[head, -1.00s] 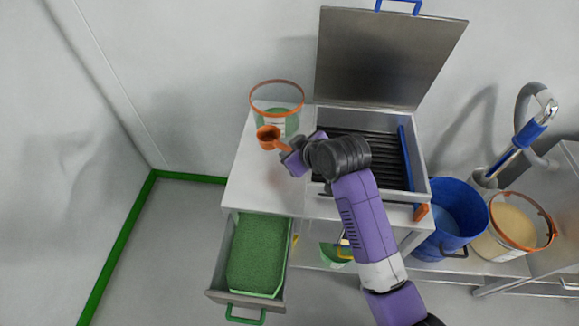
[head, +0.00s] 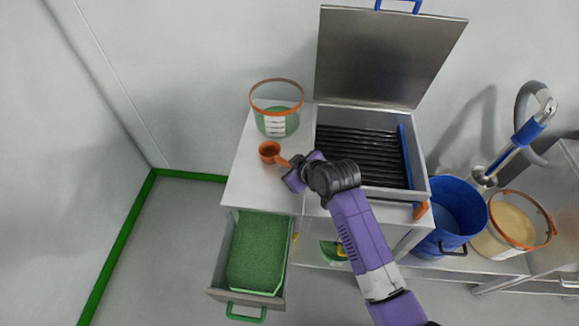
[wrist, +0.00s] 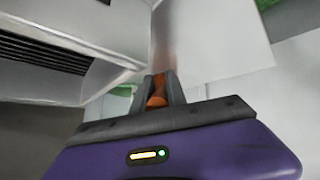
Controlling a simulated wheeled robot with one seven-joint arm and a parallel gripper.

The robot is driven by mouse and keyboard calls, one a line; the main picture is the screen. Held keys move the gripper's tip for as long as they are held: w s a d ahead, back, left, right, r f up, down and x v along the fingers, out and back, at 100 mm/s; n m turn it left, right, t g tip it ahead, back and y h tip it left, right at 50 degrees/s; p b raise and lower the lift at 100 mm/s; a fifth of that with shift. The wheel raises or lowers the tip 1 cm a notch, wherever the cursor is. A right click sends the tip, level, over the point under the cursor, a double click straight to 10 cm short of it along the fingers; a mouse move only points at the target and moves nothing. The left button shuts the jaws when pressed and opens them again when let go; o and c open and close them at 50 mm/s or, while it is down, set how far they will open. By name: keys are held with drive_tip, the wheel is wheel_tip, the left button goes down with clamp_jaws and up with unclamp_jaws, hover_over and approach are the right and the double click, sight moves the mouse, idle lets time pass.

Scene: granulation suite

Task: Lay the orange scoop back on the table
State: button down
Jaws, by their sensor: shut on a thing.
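The orange scoop (head: 270,151) is at the left part of the white table (head: 250,185), its cup facing up, in front of the clear bucket. My gripper (head: 290,170) is shut on the scoop's handle from the right. In the wrist view the orange handle (wrist: 157,92) shows between the two dark fingers (wrist: 158,90). The cup is hidden in that view. I cannot tell whether the scoop touches the table top or is just above it.
A clear bucket with an orange rim (head: 277,122) holds green material behind the scoop. An open metal box with dark slats (head: 362,155) stands to the right. An open drawer of green granules (head: 258,255) juts out below. A blue bucket (head: 455,215) stands further right.

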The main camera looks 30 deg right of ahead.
drive_tip(key=c, duration=1.3)
unclamp_jaws()
drive_tip(key=shift+f, duration=0.1)
drive_tip(key=shift+c, duration=0.2)
drive_tip(key=shift+s+r, duration=0.1)
drive_tip(key=shift+r, duration=0.2)
drive_tip(key=v, duration=1.1)
drive_tip(key=shift+s+r, duration=0.25)
drive_tip(key=shift+s, duration=0.05)
